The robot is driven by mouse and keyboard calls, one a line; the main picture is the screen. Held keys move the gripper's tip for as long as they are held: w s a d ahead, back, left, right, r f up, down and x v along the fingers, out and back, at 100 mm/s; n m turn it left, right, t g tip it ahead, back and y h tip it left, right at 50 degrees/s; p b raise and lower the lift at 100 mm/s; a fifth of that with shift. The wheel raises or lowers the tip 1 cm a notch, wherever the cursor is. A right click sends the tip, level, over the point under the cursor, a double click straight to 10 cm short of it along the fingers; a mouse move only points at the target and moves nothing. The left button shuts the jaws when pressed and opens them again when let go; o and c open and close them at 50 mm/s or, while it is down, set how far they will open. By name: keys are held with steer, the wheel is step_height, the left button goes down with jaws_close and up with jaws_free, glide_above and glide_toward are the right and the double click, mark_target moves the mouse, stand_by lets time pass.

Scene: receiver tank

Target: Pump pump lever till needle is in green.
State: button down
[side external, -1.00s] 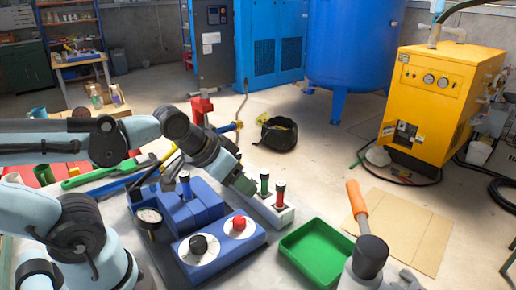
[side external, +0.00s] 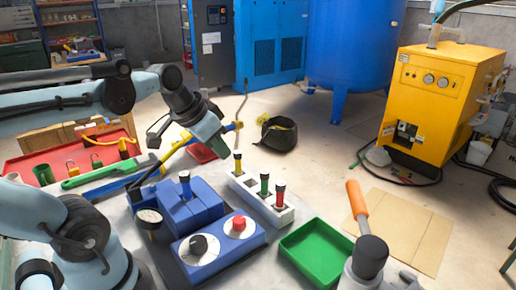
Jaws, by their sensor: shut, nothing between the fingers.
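My gripper (side external: 221,147) is raised above the back of the bench, pointing down to the right. Its jaws are shut and empty, apart from anything on the bench. An orange-handled lever (side external: 357,197) stands tilted at the lower right, beside a grey body with a dark cap (side external: 369,255). I take it to be the pump lever, far from my gripper. A small round gauge (side external: 150,217) stands at the left of the blue unit (side external: 190,211). Its needle and any green zone are too small to read.
A blue box (side external: 215,258) carries a black knob (side external: 198,244) and a red button (side external: 239,224). A white block (side external: 250,190) holds yellow, green and red-topped pegs. A green tray (side external: 318,252) is empty. A red tray (side external: 22,165) with a green cup lies at left.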

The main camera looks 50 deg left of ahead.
mark_target(185, 134)
steer(key=s+a+r, duration=0.4)
steer(key=a+r, duration=0.2)
steer(key=a, duration=0.2)
steer(key=s+a+r, duration=0.4)
steer(key=a+r, duration=0.3)
steer(key=a, duration=0.1)
steer(key=shift+h, duration=0.3)
steer(key=x, duration=1.4)
steer(key=shift+s+f, duration=0.1)
steer(key=shift+s, duration=0.05)
steer(key=w+f+g, duration=0.4)
steer(key=f+g, duration=0.1)
steer(key=f, duration=0.3)
steer(key=shift+w+f+g, duration=0.3)
steer(key=shift+w+f, duration=0.1)
